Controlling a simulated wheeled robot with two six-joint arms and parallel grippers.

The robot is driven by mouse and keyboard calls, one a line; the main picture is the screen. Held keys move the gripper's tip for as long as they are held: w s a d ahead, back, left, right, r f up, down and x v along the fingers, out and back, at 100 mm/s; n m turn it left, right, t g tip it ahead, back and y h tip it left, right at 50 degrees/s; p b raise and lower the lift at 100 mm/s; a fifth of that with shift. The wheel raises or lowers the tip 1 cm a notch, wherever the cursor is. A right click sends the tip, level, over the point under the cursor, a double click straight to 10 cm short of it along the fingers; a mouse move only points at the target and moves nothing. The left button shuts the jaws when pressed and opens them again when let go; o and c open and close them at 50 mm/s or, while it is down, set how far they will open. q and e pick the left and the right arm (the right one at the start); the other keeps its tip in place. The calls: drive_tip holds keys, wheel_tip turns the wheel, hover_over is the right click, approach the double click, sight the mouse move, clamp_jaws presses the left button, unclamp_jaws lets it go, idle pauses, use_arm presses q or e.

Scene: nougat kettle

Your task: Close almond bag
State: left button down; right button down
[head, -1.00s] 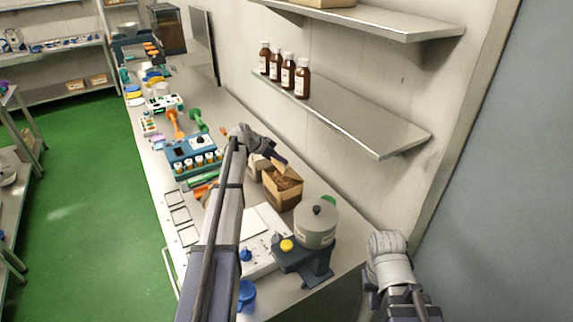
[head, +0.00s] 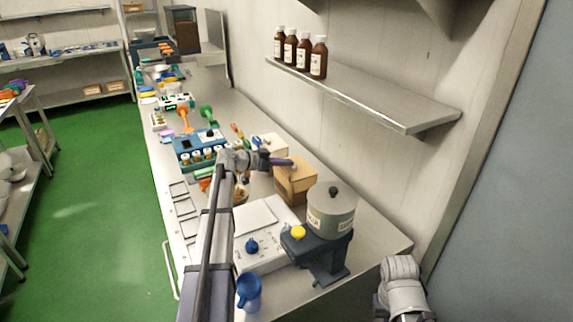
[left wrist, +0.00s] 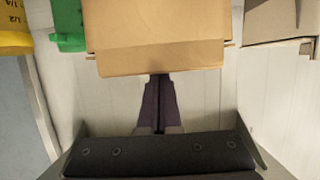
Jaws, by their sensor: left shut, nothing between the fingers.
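The almond bag (head: 294,184), a brown box-like paper bag, stands on the bench left of the grey pot. Its top looks covered by a brown flap, and no almonds show. My left gripper (head: 290,162) is shut and empty, its fingertips at the bag's top edge. In the left wrist view the shut fingers (left wrist: 160,80) point at the lower edge of the bag's brown panel (left wrist: 155,28); whether they touch it I cannot tell. My right wrist (head: 402,285) is at the lower right, off the bench; its fingers cannot be made out.
A grey lidded pot (head: 331,212) on a dark stand is right of the bag. A white box (head: 271,146) stands behind it. A white scale (head: 262,240) and blue cup (head: 248,292) are in front. A shelf with brown bottles (head: 318,58) hangs above.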

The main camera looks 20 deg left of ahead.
use_arm(q)
drive_tip(key=shift+s+a+f, duration=0.1)
drive_tip(key=shift+s+f, duration=0.05)
drive_tip(key=shift+s, duration=0.05)
use_arm(e)
drive_tip(key=shift+f, duration=0.15)
idle(0.4)
use_arm(q)
drive_tip(key=shift+s+a+f, duration=0.15)
drive_tip(key=shift+s+a, duration=0.25)
drive_tip(key=shift+s, duration=0.1)
use_arm(e)
drive_tip(key=shift+f, duration=0.1)
